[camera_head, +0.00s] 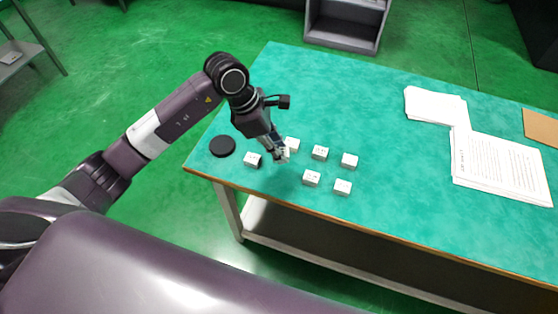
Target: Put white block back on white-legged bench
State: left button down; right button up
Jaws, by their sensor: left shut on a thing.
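The bench with white legs (228,210) has a green top (390,130) and fills the right of the head view. My left gripper (280,153) points down over the left part of the top, among small white blocks. It is shut on a white block (284,157), mostly hidden by the fingers. I cannot tell whether this block touches the top. Other white blocks stand close around it: one to the left (253,160), one just behind (292,144), and several to the right, such as this one (320,152). My right gripper is not in view.
A black disc (222,146) lies near the bench's left corner. White papers (500,167) and a brown sheet (541,127) lie at the right. A grey shelf unit (345,25) stands behind the bench. The top between blocks and papers is clear.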

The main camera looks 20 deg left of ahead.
aim_at(284, 171)
pick_arm(q)
notch_tip(284, 171, down, 3)
jog(key=shift+r, duration=0.15)
notch_tip(284, 171, down, 3)
jog(key=shift+f+p, duration=0.15)
jog(key=shift+p, duration=0.25)
jog(key=shift+f, duration=0.4)
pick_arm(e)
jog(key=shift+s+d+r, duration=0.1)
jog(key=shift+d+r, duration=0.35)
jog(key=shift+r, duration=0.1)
pick_arm(q)
jog(key=shift+f, duration=0.2)
jog(key=c, duration=1.6)
grip_release()
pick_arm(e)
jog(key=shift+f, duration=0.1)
pick_arm(q)
jog(key=shift+r, duration=0.2)
